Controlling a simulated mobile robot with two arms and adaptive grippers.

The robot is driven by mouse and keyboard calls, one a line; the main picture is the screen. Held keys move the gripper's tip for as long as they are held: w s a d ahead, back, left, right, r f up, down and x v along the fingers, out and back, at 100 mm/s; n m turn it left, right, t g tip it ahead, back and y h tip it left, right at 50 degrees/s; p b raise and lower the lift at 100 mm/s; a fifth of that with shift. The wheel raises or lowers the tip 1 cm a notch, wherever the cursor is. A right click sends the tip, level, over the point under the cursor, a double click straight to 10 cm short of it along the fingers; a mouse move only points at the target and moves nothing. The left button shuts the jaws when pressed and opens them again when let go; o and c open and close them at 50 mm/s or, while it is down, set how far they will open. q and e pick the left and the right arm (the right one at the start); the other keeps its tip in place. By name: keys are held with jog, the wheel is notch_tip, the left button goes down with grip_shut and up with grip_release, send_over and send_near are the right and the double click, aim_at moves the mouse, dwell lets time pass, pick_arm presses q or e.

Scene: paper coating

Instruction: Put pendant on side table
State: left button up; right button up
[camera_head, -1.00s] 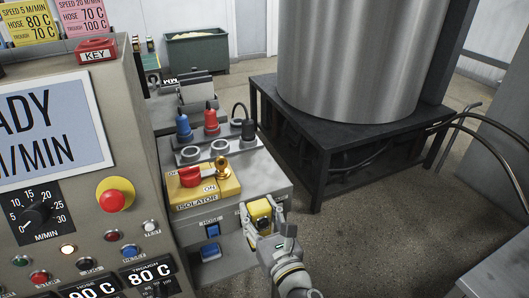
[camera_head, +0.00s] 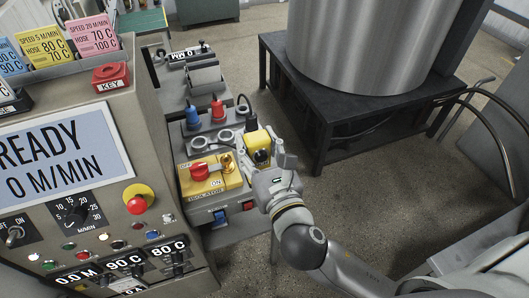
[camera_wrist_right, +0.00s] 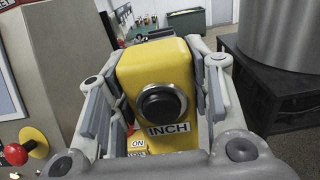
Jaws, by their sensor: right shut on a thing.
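The pendant (camera_head: 256,141) is a yellow box with a black button; in the right wrist view (camera_wrist_right: 155,66) it carries the label INCH. My right gripper (camera_head: 260,160) is shut on it, with a finger on each side of the box. It holds the pendant upright at the right edge of the grey unit with the yellow isolator panel (camera_head: 222,185). I cannot tell whether the pendant touches this unit. I cannot tell which surface is the side table. My left gripper is not in view.
The control console (camera_head: 150,110), with a READY screen, stands at the left. Blue and red plugs (camera_head: 218,108) stick up from the grey unit left of the pendant. A black stand (camera_head: 330,130) bears a big steel drum (camera_head: 365,45) behind at the right. Floor between them is clear.

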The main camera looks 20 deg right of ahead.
jog(key=shift+r, duration=0.55)
jog(key=shift+w, duration=0.2)
pick_arm(q)
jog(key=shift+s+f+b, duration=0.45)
jog(key=shift+b, duration=0.05)
pick_arm(e)
jog(key=w+d+f, duration=0.5)
jog(key=w+f, duration=0.7)
jog(key=f, duration=0.1)
jog(key=shift+w, duration=0.3)
jog(key=shift+f, duration=0.15)
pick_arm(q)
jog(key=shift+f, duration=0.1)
pick_arm(e)
jog(key=o, duration=1.1)
